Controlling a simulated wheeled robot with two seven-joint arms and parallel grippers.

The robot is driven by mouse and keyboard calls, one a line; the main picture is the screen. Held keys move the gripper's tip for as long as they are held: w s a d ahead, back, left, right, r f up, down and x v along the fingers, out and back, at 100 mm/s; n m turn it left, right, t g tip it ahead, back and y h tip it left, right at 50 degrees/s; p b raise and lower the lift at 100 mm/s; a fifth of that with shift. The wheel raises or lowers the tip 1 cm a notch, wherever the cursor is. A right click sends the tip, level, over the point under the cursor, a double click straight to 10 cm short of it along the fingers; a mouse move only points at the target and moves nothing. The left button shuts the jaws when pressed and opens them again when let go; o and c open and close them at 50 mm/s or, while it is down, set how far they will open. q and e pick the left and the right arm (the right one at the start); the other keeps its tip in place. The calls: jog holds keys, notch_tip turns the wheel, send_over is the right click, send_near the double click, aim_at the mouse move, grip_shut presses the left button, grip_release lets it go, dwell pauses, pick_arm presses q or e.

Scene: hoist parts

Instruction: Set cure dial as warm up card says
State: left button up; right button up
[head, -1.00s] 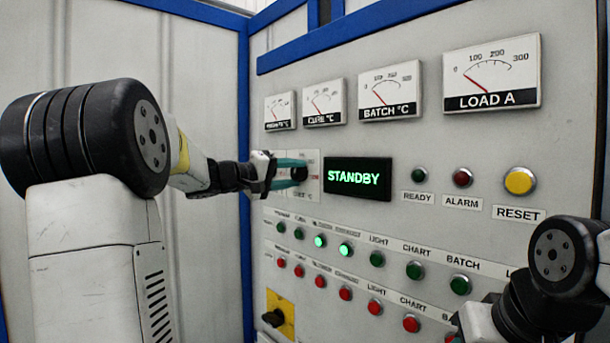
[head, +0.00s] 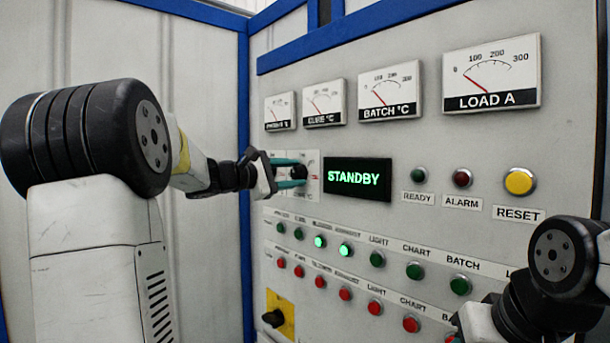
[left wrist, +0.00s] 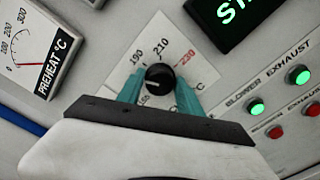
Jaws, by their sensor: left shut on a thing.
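The cure dial (head: 299,173) is a black round knob on a white scale plate left of the green STANDBY display. My left gripper (head: 303,172) is shut on it, with one teal finger on each side. In the left wrist view the dial (left wrist: 159,76) sits between the fingertips, and the scale (left wrist: 168,45) shows 190, 210 and a red 230. A further mark at lower left is partly hidden by a finger. No warm up card is in view. My right gripper is not in view.
The STANDBY display (head: 357,179) is close right of the dial. Gauges (head: 390,90) hang above, and rows of green and red buttons (head: 377,258) run below, with two green ones lit. A black switch on a yellow plate (head: 287,315) is lower left.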

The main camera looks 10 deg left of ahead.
pick_arm(q)
jog(key=shift+n, duration=2.3)
jog(key=o, duration=1.3)
jog(key=shift+c, duration=0.2)
jog(key=v, duration=0.8)
